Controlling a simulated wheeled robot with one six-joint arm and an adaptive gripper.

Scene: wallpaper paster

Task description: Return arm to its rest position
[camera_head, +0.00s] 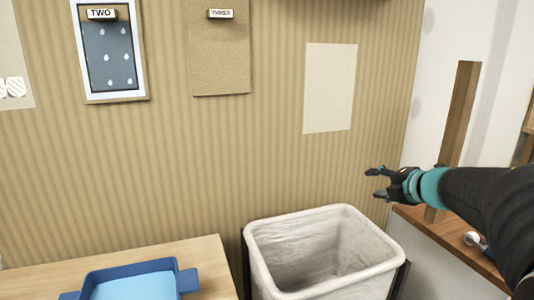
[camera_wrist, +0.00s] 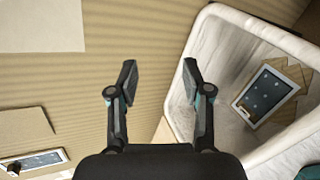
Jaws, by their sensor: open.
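My gripper (camera_head: 378,183) is open and empty at the right in the head view, held in front of the striped wall and above the right rim of the white bin. Its two fingers stand apart in the wrist view (camera_wrist: 158,85), with only wall between them. My arm reaches in from the right edge of the head view.
The white bin (camera_head: 262,250) stands below; the wrist view shows a dark patterned sample and brown pieces (camera_wrist: 268,92) inside. A blue tray (camera_head: 190,280) sits on a wooden table (camera_head: 215,255). Wall panels marked TWO (camera_head: 110,50) and THREE (camera_head: 220,50) hang left of a blank pale patch (camera_head: 328,88).

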